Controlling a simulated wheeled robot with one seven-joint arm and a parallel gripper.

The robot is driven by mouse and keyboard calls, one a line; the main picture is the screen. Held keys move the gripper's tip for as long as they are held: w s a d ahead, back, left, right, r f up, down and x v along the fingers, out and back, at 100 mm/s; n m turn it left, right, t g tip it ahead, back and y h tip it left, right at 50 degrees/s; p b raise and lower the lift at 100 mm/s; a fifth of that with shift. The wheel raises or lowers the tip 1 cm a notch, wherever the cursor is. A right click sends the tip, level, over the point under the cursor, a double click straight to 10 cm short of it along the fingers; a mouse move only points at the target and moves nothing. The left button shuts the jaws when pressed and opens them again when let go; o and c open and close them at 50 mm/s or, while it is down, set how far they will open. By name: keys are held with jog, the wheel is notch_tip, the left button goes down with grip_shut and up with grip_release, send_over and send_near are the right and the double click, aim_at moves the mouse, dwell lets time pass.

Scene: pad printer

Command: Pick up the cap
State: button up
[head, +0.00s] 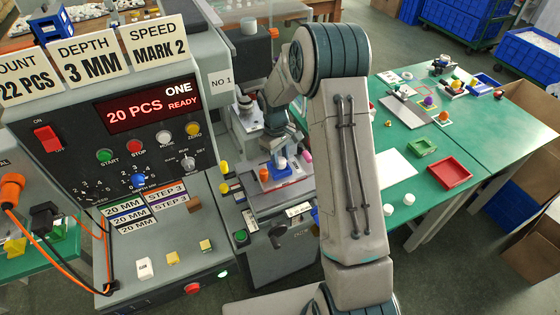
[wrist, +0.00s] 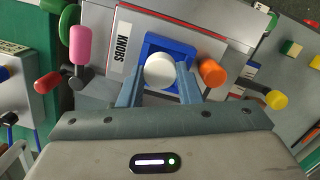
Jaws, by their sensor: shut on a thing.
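A round white cap (wrist: 159,70) sits between the fingertips of my gripper (wrist: 160,84) in the wrist view. The gripper is shut on the cap. The cap is over a blue square holder (wrist: 184,48) on the printer's bed, next to a label reading KNOBS; I cannot tell whether it rests in the holder or is just above it. In the head view my gripper (head: 280,152) points down at the blue holder (head: 284,174), with a bit of white cap (head: 282,163) showing between the fingers.
An orange knob (wrist: 211,72) stands close to the right finger, and a pink knob (wrist: 80,44) and a red knob (wrist: 47,82) lie to the left. The control panel (head: 130,115) stands left of my arm. A green table (head: 420,150) with a red tray (head: 443,173) is at right.

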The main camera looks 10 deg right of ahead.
jog(key=r, duration=0.1)
jog(key=r+b, duration=0.1)
jog(key=shift+s+r, duration=0.2)
jog(key=shift+r, duration=0.15)
jog(key=s+d+r+b, duration=0.2)
jog(key=s+d+r, duration=0.4)
jog(key=s, duration=0.3)
jog(key=shift+s+d+r+b, duration=0.2)
jog(key=shift+r+b, duration=0.1)
jog(key=shift+r, duration=0.1)
jog(key=shift+w, duration=0.1)
